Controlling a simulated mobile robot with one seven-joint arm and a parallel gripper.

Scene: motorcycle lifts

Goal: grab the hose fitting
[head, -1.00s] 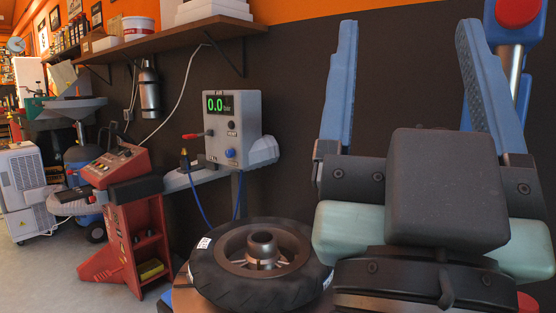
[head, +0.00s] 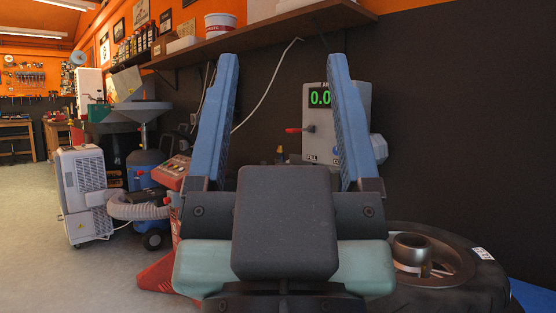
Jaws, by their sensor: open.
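The hose fitting (head: 280,153) is small, with a brass-coloured part and a dark part. It stands just left of the grey pressure unit (head: 312,130), beyond my gripper, and its lower end is hidden behind my gripper's body. My gripper (head: 283,60) is open and empty, with two long blue fingers pointing up and away. In the picture the fitting lies between the two fingers, clearly farther off. The right finger covers part of the unit and its green display.
A tyre on a rim (head: 450,270) lies at the lower right. A red machine (head: 172,172) stands behind my gripper's left side. A wooden shelf (head: 290,24) runs along the wall above. The left floor is clear.

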